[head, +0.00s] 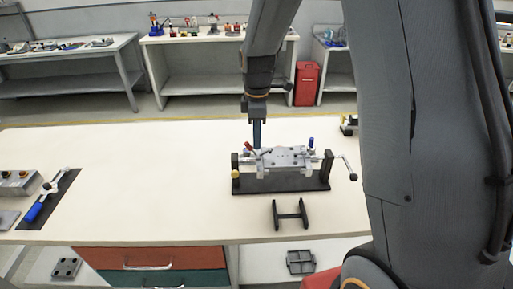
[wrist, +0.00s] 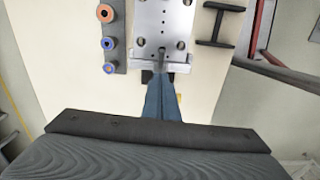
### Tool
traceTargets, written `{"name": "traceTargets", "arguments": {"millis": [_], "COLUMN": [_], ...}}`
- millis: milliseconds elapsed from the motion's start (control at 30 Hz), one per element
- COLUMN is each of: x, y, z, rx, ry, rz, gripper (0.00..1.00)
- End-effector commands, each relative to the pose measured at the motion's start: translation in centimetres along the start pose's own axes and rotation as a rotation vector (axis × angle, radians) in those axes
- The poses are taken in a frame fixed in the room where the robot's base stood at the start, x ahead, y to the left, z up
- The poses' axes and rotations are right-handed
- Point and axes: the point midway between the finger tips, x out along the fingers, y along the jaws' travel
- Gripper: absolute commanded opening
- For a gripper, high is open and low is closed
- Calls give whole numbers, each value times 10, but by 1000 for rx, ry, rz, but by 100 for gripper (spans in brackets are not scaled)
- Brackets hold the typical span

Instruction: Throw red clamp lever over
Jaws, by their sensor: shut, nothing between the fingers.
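The clamp fixture (head: 285,160) is a grey metal plate on a black base on the table. The red clamp lever (head: 250,147) is small and sits at its upper left; I cannot make out its exact angle. A blue-handled lever (head: 311,142) stands at the right end. My gripper (head: 257,145) points down at the fixture's left end, close beside the red lever; I cannot tell if they touch. In the wrist view my blue fingers (wrist: 162,78) are together and empty at the edge of the metal plate (wrist: 165,25). No red lever is distinguishable there.
A black H-shaped part (head: 290,214) lies in front of the fixture. A crank with a black ball (head: 353,177) sticks out right. A strip with round knobs (wrist: 107,42) is beside the plate. A blue-handled tool (head: 37,208) lies far left. The table's middle left is clear.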

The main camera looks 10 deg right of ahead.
Motion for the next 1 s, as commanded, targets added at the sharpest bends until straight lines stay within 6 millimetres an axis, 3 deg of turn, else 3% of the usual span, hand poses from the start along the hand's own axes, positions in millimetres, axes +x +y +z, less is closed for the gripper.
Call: {"name": "traceTargets", "arguments": {"millis": [1000], "x": [1], "y": [-2], "z": [-42], "rx": [-5], "ry": [3], "rz": [-1], "gripper": [0]}}
